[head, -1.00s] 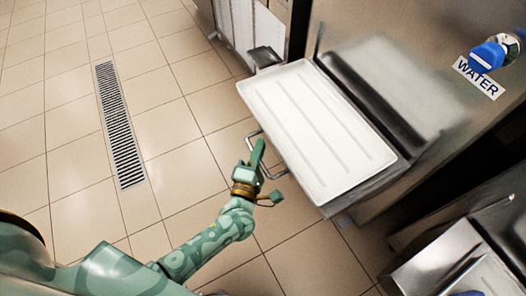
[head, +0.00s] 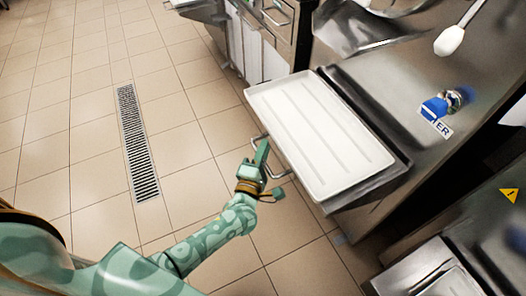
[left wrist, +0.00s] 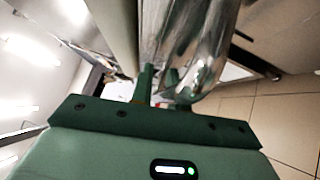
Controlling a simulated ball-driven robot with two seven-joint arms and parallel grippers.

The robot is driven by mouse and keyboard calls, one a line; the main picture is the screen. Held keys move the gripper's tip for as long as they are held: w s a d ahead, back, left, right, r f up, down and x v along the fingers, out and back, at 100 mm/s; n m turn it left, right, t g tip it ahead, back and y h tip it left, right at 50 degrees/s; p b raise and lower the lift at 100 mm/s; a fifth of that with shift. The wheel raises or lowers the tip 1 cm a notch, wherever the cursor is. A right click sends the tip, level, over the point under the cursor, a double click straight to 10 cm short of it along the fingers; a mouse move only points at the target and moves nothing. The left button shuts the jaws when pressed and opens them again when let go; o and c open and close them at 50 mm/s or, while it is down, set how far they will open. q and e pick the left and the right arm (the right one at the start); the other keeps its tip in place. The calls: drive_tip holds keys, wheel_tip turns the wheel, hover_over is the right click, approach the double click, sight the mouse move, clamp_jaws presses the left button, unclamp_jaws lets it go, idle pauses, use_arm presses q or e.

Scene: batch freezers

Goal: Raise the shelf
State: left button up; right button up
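The shelf (head: 388,186) is a metal ledge at the front of a steel machine, with a long white ribbed tray (head: 315,135) lying on it. It looks level. A bent metal handle (head: 278,174) sticks out from its near left edge. My left gripper (head: 262,152) is at this handle, below and left of the tray. In the left wrist view its two green fingers (left wrist: 157,84) stand close together with a narrow gap. A shiny metal bar (left wrist: 205,45) fills the view just beyond and right of them. Whether they hold it is unclear. My right gripper is out of view.
A blue water tap (head: 434,108) and a hanging white-tipped tool (head: 449,40) are on the machine at right. Another steel unit (head: 425,270) stands at lower right. A floor drain (head: 137,145) runs through the clear tiled floor at left.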

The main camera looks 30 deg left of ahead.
use_arm(q)
drive_tip(key=shift+o, duration=1.2)
drive_tip(key=shift+r, duration=0.2)
drive_tip(key=shift+f, duration=0.1)
drive_tip(key=shift+s, duration=0.1)
drive_tip(key=s+d+f+p, duration=0.2)
drive_tip(key=s, duration=1.4)
drive_tip(key=shift+p, duration=0.3)
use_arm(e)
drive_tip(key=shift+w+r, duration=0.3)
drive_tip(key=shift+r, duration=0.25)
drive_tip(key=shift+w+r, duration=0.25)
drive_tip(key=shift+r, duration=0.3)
use_arm(q)
drive_tip(key=shift+d+f, duration=0.1)
drive_tip(key=shift+f, duration=0.05)
